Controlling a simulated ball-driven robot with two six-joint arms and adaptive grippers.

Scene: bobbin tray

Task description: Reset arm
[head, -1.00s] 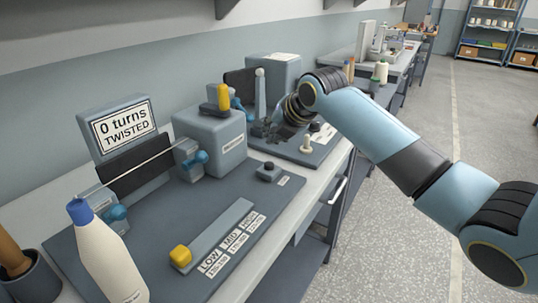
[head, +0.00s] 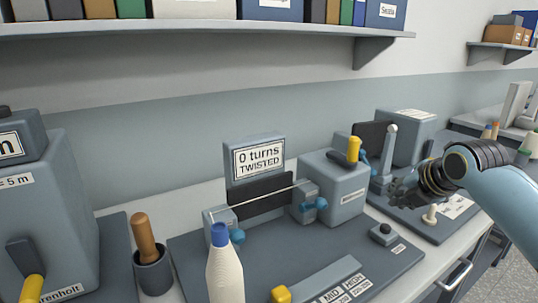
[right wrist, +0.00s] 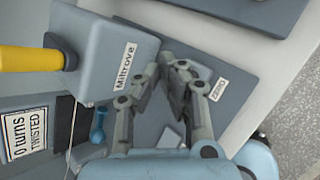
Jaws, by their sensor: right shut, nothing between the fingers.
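My right gripper (head: 398,192) is shut and empty. In the head view it hangs over the far end of the bench, right of the grey box with the yellow-handled crank (head: 353,149). In the right wrist view its fingertips (right wrist: 170,60) meet between the grey box (right wrist: 110,50) and the label reading ZERO (right wrist: 217,90). The twist tester's display (head: 259,159) reads "0 turns TWISTED", and a pale thread (head: 265,203) spans its two blue-knobbed clamps. My left gripper is not in view.
A white bottle with a blue cap (head: 225,270) stands in front of the tester. A small dark button block (head: 383,234) sits on its base. A grey upright post (head: 385,155) stands close behind the right gripper. A shelf (head: 190,28) overhangs the bench.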

